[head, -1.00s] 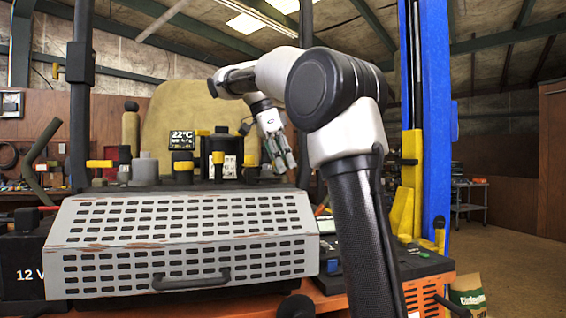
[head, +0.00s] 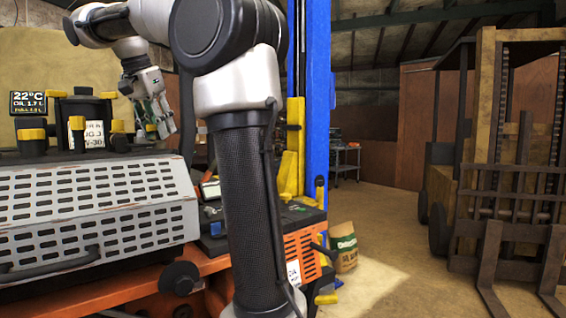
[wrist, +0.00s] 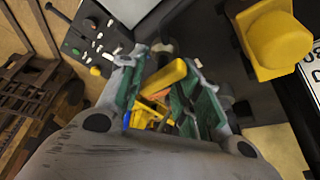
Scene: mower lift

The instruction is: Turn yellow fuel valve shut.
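My gripper (head: 155,122) hangs fingers-down over the right end of the machine's dark top, right of a black cylinder with a white label. In the wrist view my gripper (wrist: 158,75) is open, with a gap between its two green-padded fingers. A yellow lever-like handle (wrist: 166,78), possibly the fuel valve, shows between the fingers, and part of it is hidden. I cannot tell whether the fingers touch it. In the head view a small yellow part (head: 150,127) shows at the fingers. The valve's turn position is unclear.
A yellow knob (wrist: 275,42) stands close to the right of the fingers in the wrist view. The black cylinder (head: 86,108) and yellow-capped fittings (head: 31,134) stand left of my gripper. A blue lift post (head: 317,90) and a forklift (head: 500,150) are to the right, with open floor between.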

